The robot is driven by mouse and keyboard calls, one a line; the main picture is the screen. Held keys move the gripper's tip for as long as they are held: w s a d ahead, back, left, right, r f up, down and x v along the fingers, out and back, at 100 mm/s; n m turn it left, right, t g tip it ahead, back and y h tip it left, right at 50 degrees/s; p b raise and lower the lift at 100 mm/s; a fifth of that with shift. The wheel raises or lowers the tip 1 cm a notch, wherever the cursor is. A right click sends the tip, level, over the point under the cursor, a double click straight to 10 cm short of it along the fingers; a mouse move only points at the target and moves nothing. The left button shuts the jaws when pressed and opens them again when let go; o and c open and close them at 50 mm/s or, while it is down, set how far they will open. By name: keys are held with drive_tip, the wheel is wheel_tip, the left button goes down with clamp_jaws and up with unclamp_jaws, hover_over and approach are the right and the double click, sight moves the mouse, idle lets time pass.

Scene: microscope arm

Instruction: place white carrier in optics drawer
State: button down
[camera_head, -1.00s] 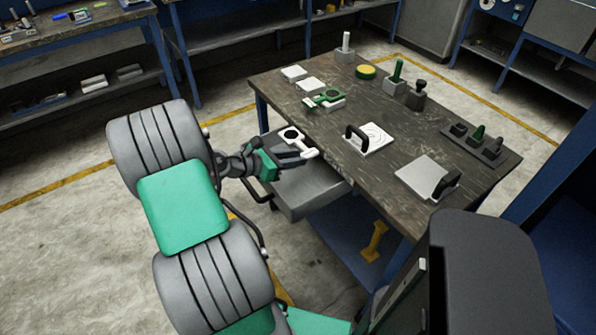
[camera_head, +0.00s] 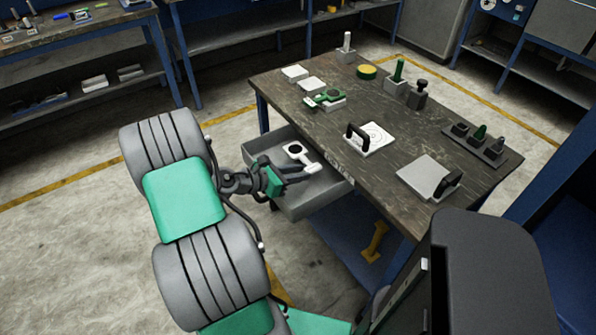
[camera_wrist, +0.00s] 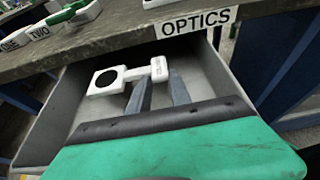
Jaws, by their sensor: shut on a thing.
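The white carrier (camera_head: 295,150), a flat piece with a round dark opening and a short handle, is inside the outline of the open optics drawer (camera_head: 318,196). It also shows in the wrist view (camera_wrist: 128,73), with its ring to the left and its handle between my fingertips. My gripper (camera_head: 304,172) reaches over the drawer's front and is shut on the handle; it also shows in the wrist view (camera_wrist: 160,80). The grey drawer (camera_wrist: 50,125) is otherwise empty where visible. I cannot tell whether the carrier touches its floor.
The OPTICS label (camera_wrist: 196,22) is on the table edge above the drawer. A green part on a white carrier (camera_head: 328,97) lies on the table near that edge. A black-handled white plate (camera_head: 375,138) and a grey plate (camera_head: 420,176) stand further right.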

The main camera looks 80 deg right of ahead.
drive_tip(key=c, duration=1.2)
unclamp_jaws()
drive_tip(key=shift+o, duration=0.2)
drive_tip(key=shift+r, duration=0.15)
drive_tip(key=shift+w+a+r, duration=0.45)
drive_tip(key=shift+w+r, duration=0.05)
drive_tip(key=shift+r, duration=0.3)
drive_tip(key=v, duration=1)
drive_tip(key=shift+w+a+r+p, duration=0.1)
drive_tip(key=shift+w+a+p, duration=0.15)
drive_tip(key=shift+p, duration=0.15)
drive_tip(key=w+a+m+t+y, duration=0.4)
drive_tip(key=w+a+m+t, duration=0.25)
drive_tip(key=w+a, duration=0.7)
drive_tip(key=w+a+r+m+t+y, duration=0.1)
drive_tip(key=a+r+t+y, duration=0.1)
drive_tip(key=a, duration=1.1)
drive_tip(key=w+a+r+m+t+y, duration=0.1)
drive_tip(key=a+r+m+t+y, duration=0.1)
drive_tip(key=a, duration=1.1)
drive_tip(key=shift+r+t+y, duration=0.25)
drive_tip(key=shift+t+y, duration=0.2)
drive_tip(key=shift+y, duration=0.65)
